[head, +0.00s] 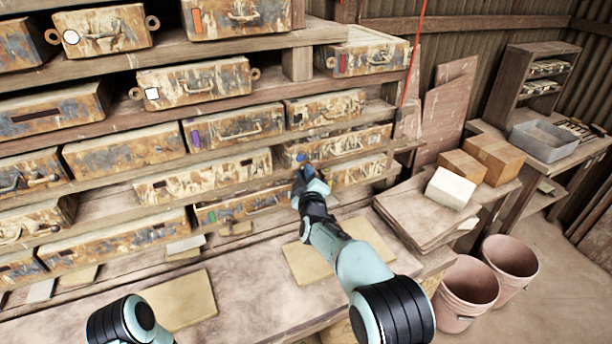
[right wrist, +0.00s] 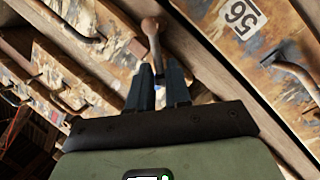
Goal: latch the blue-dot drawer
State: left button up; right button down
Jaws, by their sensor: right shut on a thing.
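The blue-dot drawer (head: 350,142) is a rusty, peeling metal drawer in the rack, right of centre in the head view. Its blue dot (head: 300,157) shows at its left end, just above my right gripper (head: 302,172). In the right wrist view my right gripper (right wrist: 160,80) is shut on a brown lever (right wrist: 150,38) with a rounded end, which sticks out beyond the fingertips. The lever's base is hidden by the fingers, so I cannot tell whether it is latched. My left gripper is out of view; only part of my left arm shows at the bottom left.
Similar drawers with coloured marks fill the wooden rack (head: 318,35). A drawer label reading 56 (right wrist: 241,17) and a handle (right wrist: 290,68) are close on the right in the wrist view. Boards (head: 420,215), boxes (head: 495,158) and buckets (head: 468,285) stand at the right.

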jog(key=shift+w+d+r+m+g, duration=0.1)
jog(key=shift+d+r+m+g, duration=0.15)
jog(key=shift+m, duration=0.35)
jog(key=shift+w+d+r+m+g, duration=0.15)
jog(key=shift+r+m, duration=0.15)
jog(key=shift+m, duration=0.3)
jog(key=c, duration=1.2)
grip_release()
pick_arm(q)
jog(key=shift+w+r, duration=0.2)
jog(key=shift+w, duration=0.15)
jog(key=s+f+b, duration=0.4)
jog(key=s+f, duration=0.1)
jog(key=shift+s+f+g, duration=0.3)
pick_arm(e)
jog(key=s+d, duration=0.1)
jog(key=s, duration=1.2)
jog(key=shift+s+r, duration=0.2)
jog(key=shift+r, duration=0.25)
jog(key=shift+d, duration=0.1)
